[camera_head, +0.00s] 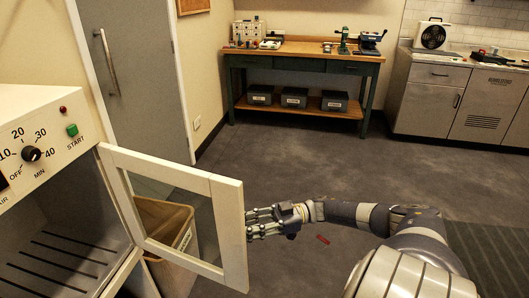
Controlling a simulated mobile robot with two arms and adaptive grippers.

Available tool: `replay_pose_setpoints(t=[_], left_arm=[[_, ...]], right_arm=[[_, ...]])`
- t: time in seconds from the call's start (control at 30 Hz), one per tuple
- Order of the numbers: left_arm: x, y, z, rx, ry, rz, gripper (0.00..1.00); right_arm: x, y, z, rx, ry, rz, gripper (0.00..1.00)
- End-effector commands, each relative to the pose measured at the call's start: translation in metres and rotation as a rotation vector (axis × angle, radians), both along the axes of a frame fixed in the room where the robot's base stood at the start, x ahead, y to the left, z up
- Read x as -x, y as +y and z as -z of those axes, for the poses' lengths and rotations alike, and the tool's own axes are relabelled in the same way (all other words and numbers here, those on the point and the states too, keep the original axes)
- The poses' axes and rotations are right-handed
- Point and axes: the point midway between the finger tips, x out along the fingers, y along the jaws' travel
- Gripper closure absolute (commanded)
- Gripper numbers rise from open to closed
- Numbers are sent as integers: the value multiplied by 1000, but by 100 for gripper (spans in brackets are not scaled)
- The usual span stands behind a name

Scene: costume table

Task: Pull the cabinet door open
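The cabinet (60,215) at the left is a pale box with a timer knob, a green start button and a slotted dark floor inside. Its door (232,235) has a pale frame and a clear pane, and it stands swung well open toward the room. My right gripper (250,222) comes in from the right, with its fingers spread apart and pointing left. The fingertips are at the door's free edge; I cannot tell whether they touch it. Nothing shows between the fingers. My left gripper is not in view.
A brown bin (165,222) stands behind the door pane. A workbench (300,52) with tools and dark boxes is at the back wall. Grey counters (430,95) are at the back right. A small red item (322,240) lies on the floor. The middle floor is clear.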

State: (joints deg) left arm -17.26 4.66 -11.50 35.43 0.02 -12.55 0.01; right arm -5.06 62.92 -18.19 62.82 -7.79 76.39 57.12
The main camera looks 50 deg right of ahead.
Motion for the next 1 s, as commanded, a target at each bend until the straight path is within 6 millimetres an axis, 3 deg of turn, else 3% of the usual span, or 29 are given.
replay_pose_setpoints(t=[0.43, 0.7, 1.0], left_arm=[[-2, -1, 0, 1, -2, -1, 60], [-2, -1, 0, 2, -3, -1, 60], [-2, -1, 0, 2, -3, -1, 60]], right_arm=[[53, -74, 1, 3, 3, 5, 69], [65, -89, 1, 0, 3, 2, 69], [66, -90, 1, 0, 4, 1, 69]])
